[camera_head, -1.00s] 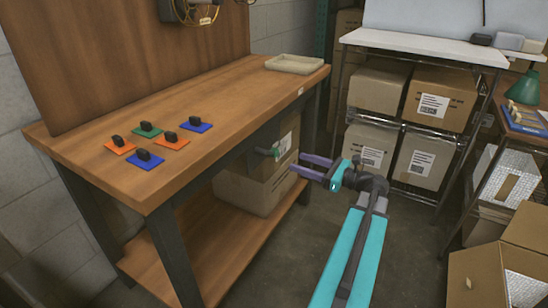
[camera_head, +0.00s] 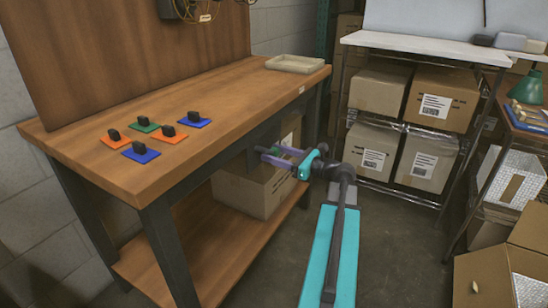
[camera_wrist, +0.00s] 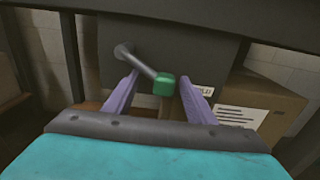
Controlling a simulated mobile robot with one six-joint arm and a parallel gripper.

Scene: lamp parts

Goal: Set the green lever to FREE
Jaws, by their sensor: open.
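The green lever (camera_wrist: 163,85) shows in the wrist view as a grey rod with a green block at its end. The rod runs from a pivot at upper left down to the right, on a dark panel (camera_wrist: 185,45). My gripper (camera_wrist: 160,76) is open, with one purple finger on each side of the lever; the green block lies between them, nearer the right finger. I cannot tell whether a finger touches it. A white label on the panel is partly hidden behind the right finger and unreadable. In the head view my gripper (camera_head: 262,153) is beside the workbench and largely hides the lever.
The wooden workbench (camera_head: 235,90) holds several coloured plates with black knobs and a beige tray (camera_head: 295,63). A cardboard box (camera_head: 250,190) stands on its lower shelf. A rack with boxes (camera_head: 435,98) stands at the back right. Floor space lies between bench and rack.

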